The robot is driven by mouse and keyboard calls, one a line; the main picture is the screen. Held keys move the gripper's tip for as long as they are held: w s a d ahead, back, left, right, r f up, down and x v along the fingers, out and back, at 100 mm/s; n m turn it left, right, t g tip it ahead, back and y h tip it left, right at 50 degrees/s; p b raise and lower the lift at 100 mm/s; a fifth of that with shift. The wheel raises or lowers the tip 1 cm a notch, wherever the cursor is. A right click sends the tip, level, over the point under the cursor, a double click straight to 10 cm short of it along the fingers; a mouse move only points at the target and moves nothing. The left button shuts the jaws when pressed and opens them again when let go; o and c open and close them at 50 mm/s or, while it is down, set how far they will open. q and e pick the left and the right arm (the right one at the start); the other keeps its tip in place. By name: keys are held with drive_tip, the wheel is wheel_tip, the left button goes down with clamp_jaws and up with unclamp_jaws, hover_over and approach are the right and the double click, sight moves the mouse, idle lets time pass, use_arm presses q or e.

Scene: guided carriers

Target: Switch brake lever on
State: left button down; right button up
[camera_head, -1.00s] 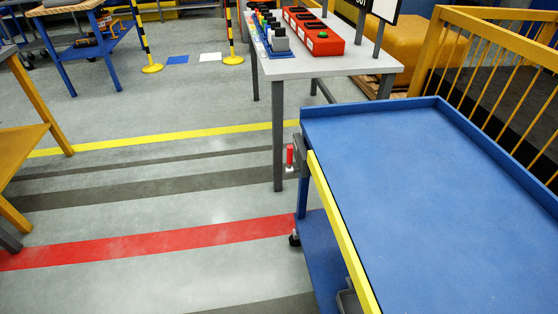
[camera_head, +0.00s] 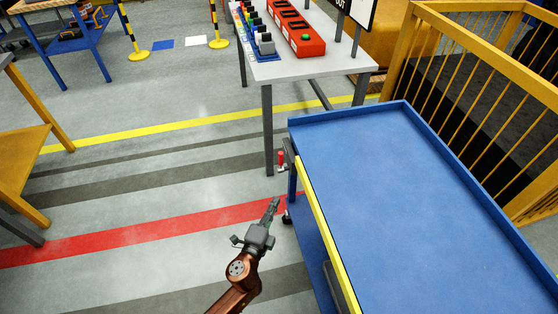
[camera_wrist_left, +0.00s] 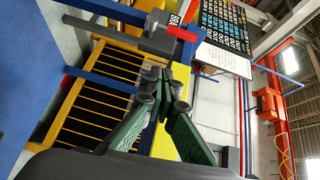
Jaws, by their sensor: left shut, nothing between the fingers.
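The brake lever has a red handle (camera_head: 281,157) standing upright at the far left corner of the blue cart (camera_head: 400,190). The lever also shows in the left wrist view, its red handle (camera_wrist_left: 181,33) up beyond the fingers at the end of a grey arm. My left gripper (camera_head: 274,203) is in the head view, left of the cart and nearer to me than the lever. Its fingers are shut, empty and apart from the lever. In the wrist view the green-sided fingers (camera_wrist_left: 164,82) meet below the handle. My right gripper is not in view.
A yellow push bar (camera_head: 322,232) runs along the cart's left side. A grey table (camera_head: 335,68) with a red box (camera_head: 303,38) and several coloured parts stands behind. A yellow railing (camera_head: 470,80) is at the right. The striped floor on the left is clear.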

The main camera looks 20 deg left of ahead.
sight(281, 167)
use_arm(q)
drive_tip(key=r, duration=0.1)
drive_tip(key=w+r, duration=0.1)
drive_tip(key=r, duration=0.1)
drive_tip(key=shift+w+d+m+t, duration=0.1)
drive_tip(key=shift+w+m+t, duration=0.1)
drive_tip(key=shift+m+t, duration=0.1)
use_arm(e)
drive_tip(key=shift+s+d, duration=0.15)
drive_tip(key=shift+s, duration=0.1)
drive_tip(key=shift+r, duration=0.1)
use_arm(q)
drive_tip(key=w+a+b, duration=0.1)
drive_tip(key=w, duration=0.3)
drive_tip(key=w+a+b, duration=0.1)
drive_tip(key=w, duration=0.3)
drive_tip(key=w+a+b, duration=0.1)
drive_tip(key=w, duration=0.3)
drive_tip(key=shift+w, duration=0.35)
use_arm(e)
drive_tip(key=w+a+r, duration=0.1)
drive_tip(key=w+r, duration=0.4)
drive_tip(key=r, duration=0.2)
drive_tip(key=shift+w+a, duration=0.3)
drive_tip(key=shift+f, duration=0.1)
